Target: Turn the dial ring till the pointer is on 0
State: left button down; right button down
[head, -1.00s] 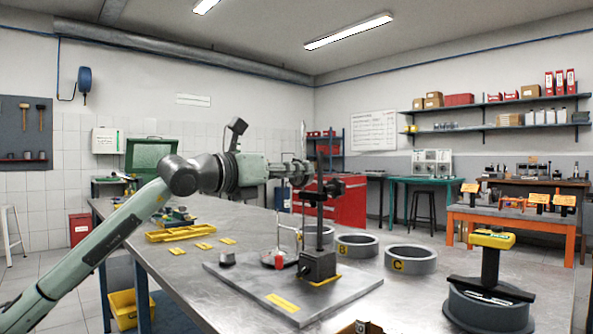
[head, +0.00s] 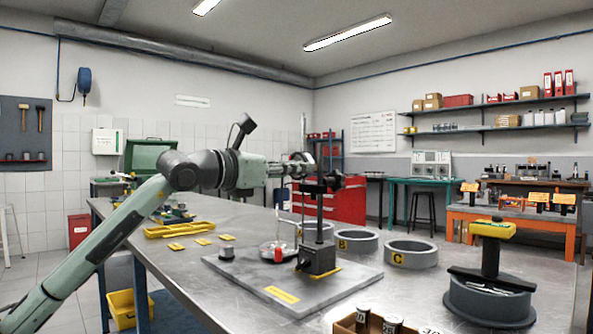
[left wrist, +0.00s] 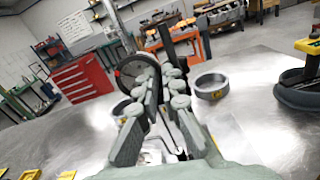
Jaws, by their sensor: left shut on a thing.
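The dial gauge (head: 303,159) is held on the black post (head: 320,218) of a stand in the head view. My left gripper (head: 297,169) is at the gauge, its fingers overlapping it from the left. In the left wrist view my left gripper (left wrist: 160,82) has its two fingers close together, shut on the rim of the round dial ring (left wrist: 128,72), which is partly hidden behind them. The pointer and the 0 mark cannot be read in either view. My right gripper is not in view.
The stand's block (head: 318,259) is on a grey plate (head: 345,284) on the steel table. Grey rings B (head: 357,240) and C (head: 411,254) stand to its right. A yellow-topped tool (head: 492,231) stands farther right. A yellow tray (head: 180,230) lies left.

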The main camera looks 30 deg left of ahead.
pick_arm(q)
jog(key=c, duration=1.8)
grip_release()
jog(key=shift+r, duration=0.15)
jog(key=shift+o, duration=0.2)
jog(key=shift+s, duration=0.1)
jog(key=v, duration=1.2)
jog(key=shift+a, duration=0.1)
